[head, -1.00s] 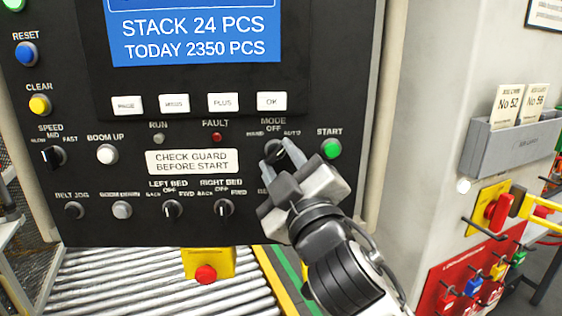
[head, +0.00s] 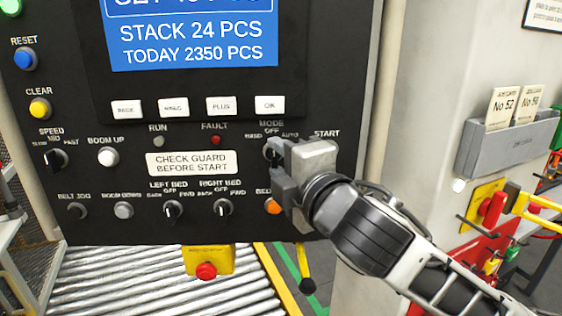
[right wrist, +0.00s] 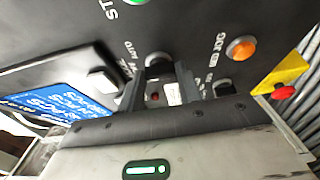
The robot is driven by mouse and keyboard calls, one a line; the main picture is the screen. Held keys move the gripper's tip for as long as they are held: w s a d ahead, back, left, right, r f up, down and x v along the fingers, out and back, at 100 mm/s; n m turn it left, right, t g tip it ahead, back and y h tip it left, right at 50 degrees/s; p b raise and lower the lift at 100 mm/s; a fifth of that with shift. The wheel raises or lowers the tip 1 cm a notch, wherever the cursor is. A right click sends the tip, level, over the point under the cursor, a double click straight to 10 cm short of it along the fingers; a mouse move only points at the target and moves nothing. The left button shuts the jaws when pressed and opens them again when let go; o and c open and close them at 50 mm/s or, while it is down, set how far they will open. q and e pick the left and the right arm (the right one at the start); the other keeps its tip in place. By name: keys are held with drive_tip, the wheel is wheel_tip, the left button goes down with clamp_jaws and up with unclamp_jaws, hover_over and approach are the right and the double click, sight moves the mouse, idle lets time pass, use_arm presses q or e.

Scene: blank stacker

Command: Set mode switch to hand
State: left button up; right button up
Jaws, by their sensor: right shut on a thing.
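The mode switch (head: 269,152) is a black rotary knob at the right of the dark control panel, under the labels MODE, HAND, OFF and AUTO. My right gripper (head: 275,160) is shut on its knob and hides most of it in the head view. In the right wrist view the round switch (right wrist: 158,62) shows at the fingertips, with the gripper fingers (right wrist: 157,85) on either side of it. Which label the knob points at cannot be made out. My left gripper is not in view.
The orange jog button (head: 273,206) sits just below my right gripper. The start button is hidden behind the gripper in the head view. The OK button (head: 269,104) is above, the right bed switch (head: 222,207) to the lower left. A yellow box with a red button (head: 206,271) hangs below.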

drive_tip(key=n, duration=0.2)
drive_tip(key=n+g+h, duration=0.1)
drive_tip(key=n, duration=0.1)
drive_tip(key=shift+r, duration=0.3)
drive_tip(key=shift+a+n+g+h, duration=0.1)
drive_tip(key=shift+n+g+h, duration=0.55)
drive_tip(key=shift+n, duration=0.85)
drive_tip(key=shift+r+h, duration=0.1)
drive_tip(key=shift+h, duration=0.25)
drive_tip(key=o, duration=1)
